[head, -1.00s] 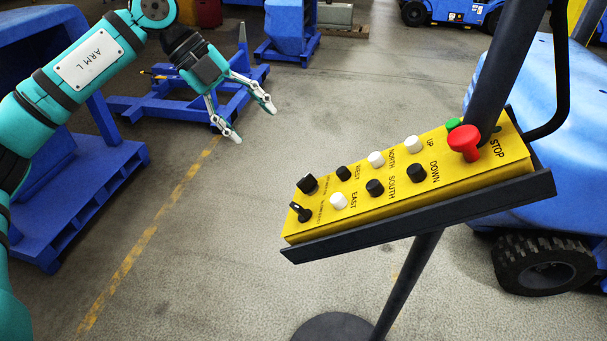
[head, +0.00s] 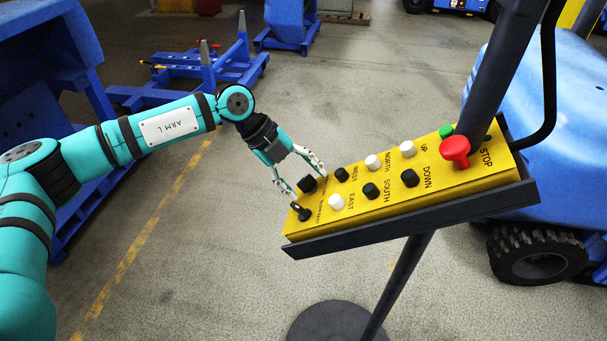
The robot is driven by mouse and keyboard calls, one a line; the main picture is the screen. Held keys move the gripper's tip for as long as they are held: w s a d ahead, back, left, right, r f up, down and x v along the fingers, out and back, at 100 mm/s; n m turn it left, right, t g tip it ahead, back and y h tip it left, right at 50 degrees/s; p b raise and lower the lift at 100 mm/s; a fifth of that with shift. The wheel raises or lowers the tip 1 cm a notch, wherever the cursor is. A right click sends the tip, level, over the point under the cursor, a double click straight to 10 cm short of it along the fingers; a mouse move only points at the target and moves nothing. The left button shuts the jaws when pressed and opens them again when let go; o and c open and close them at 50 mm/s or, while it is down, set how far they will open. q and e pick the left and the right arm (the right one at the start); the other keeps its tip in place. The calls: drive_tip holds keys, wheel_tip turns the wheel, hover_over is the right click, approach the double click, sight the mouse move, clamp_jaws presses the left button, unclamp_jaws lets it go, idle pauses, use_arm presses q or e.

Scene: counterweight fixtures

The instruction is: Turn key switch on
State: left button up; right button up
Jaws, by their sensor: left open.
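The yellow control panel (head: 400,200) sits tilted in a dark tray on a post. The key switch (head: 301,211), a black knob with an upright key-like tab, is at the panel's near left corner. A black knob (head: 307,184) sits just behind it. My left gripper (head: 306,180) is open at the panel's left end, with one finger close to the key switch and the other beyond the black knob. I cannot tell whether either finger touches anything. My right gripper is out of view.
White and black push buttons run along the panel, with a red STOP button (head: 456,151) and a green button (head: 446,131) at the right end. A dark post (head: 500,70) rises there. A blue vehicle (head: 560,120) stands at right.

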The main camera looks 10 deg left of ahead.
use_arm(q)
drive_tip(key=shift+d+f, duration=0.15)
drive_tip(key=shift+f, duration=0.05)
drive_tip(key=c, duration=1.2)
drive_tip(key=shift+o, duration=0.2)
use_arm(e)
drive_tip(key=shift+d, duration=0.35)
